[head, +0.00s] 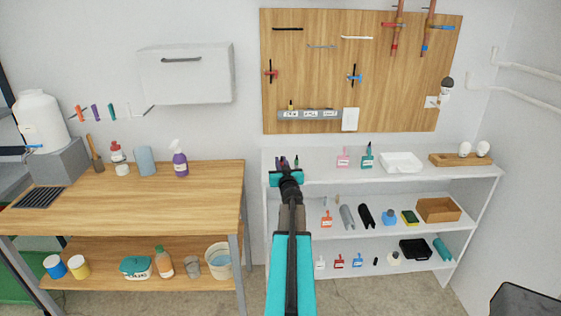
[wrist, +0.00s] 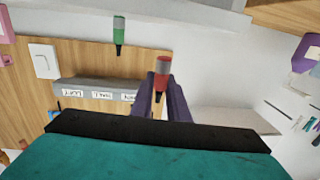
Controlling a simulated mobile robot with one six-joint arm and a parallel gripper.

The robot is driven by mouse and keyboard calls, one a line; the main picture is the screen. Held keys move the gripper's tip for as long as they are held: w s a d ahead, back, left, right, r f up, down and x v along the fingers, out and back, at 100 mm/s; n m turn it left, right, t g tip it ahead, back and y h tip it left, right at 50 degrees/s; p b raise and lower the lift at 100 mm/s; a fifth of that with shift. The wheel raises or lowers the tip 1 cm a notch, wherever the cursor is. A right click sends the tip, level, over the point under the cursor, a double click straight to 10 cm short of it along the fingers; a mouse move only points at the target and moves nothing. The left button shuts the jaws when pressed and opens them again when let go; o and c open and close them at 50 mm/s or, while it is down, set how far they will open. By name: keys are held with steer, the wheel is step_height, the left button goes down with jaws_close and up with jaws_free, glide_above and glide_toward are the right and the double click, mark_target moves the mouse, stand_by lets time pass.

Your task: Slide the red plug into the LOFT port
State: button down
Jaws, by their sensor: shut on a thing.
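My gripper (wrist: 163,88) is shut on the red plug (wrist: 162,68), held between two purple fingers in the wrist view, which looks upside down. In the head view my gripper (head: 284,162) is at the shelf's top board, below the port strip (head: 308,115); the plug cannot be made out clearly there. The grey strip (wrist: 100,90) bears three white labels. The label at its left in the wrist view (wrist: 72,91) seems to read LOFT; this matches the right-hand label (head: 329,113) in the head view. The plug is apart from the strip.
A green plug (wrist: 118,34) is beside my gripper. A small dark and yellowish piece (head: 291,104) is at the strip's left end. A white plate (head: 350,119) is right of the strip. A pink dustpan-like item (head: 343,159) and a teal one (head: 367,158) stand on the shelf.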

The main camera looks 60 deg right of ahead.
steer(key=v, duration=0.8)
steer(key=shift+a+r+b, duration=0.3)
steer(key=shift+a+r, duration=0.1)
steer(key=shift+a, duration=0.15)
steer(key=shift+w+a, duration=0.1)
steer(key=w+a+n+t+y, duration=0.25)
steer(key=w+a+y, duration=0.35)
steer(key=a, duration=0.5)
steer(key=w+a+n+t+y, duration=0.2)
steer(key=w+a+n+y, duration=0.15)
steer(key=w+a, duration=0.55)
steer(key=w+a+n+t+y, duration=0.2)
steer(key=w+a+n+y, duration=0.4)
steer(key=a, duration=0.6)
steer(key=a+f+n+g+y, duration=0.1)
steer(key=a+n+g+y, duration=0.1)
steer(key=a, duration=0.9)
steer(key=s+a+f+n+g+y, duration=0.1)
steer(key=a+n+g+y, duration=0.2)
steer(key=a, duration=0.9)
steer(key=a+f+n+g+y, duration=0.2)
steer(key=a+y, duration=0.6)
steer(key=a, duration=0.4)
steer(key=shift+s+n+g, duration=0.25)
steer(key=shift+n+g, duration=0.2)
steer(key=shift+n, duration=0.45)
steer(key=shift+a, duration=0.15)
